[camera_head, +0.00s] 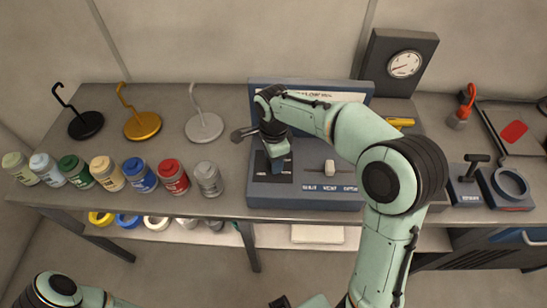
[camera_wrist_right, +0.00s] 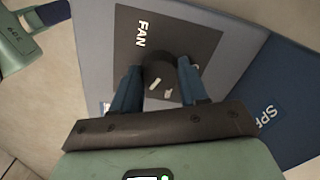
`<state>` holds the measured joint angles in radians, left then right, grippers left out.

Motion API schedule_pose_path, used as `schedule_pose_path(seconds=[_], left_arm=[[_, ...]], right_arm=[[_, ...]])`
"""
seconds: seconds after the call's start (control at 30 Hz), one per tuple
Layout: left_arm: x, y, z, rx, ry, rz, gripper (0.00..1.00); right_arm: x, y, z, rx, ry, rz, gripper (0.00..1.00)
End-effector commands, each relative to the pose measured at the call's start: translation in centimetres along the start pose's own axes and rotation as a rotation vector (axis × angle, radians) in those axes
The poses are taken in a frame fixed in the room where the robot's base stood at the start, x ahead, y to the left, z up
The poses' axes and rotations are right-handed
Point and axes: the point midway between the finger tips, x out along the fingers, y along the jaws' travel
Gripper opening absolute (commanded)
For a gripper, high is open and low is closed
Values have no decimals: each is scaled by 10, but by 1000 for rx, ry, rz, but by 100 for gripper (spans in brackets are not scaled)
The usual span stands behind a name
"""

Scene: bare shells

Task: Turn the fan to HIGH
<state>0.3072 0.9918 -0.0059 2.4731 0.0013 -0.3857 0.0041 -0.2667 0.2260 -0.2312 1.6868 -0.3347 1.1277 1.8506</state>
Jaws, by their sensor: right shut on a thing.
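The control panel (camera_head: 300,201) is a blue-grey box with a raised back on the bench. Its dark fan plate, lettered FAN, shows in the right wrist view (camera_wrist_right: 205,48). The dark round fan knob (camera_wrist_right: 158,72) stands on this plate. My right gripper (camera_head: 275,168) is over the left part of the panel. In the right wrist view its two blue fingers (camera_wrist_right: 157,88) are on both sides of the knob, shut on it. Pale marks show near the knob, too small to read. The setting labels are mostly hidden. My left gripper is not in view.
A pale slider knob (camera_head: 330,167) sits on the panel to the right of the fan plate. Several paint cans (camera_head: 138,174) and three hook stands (camera_head: 204,126) are at left. A dial gauge (camera_head: 404,65) stands behind. Tools lie at right.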

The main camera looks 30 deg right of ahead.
Motion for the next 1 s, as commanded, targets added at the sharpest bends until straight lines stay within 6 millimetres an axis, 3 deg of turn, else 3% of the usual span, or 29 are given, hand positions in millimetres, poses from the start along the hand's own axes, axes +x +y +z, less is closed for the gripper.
schedule_pose_path(seconds=[0.33,0.9,0.93,1.0], left_arm=[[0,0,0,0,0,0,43],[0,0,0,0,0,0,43],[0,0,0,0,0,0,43],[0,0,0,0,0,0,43]], right_arm=[[-1,0,0,146,-1,-2,13],[-1,0,0,175,-1,-2,13],[-1,0,0,175,-1,-2,53],[-1,0,0,174,-1,-2,69]])
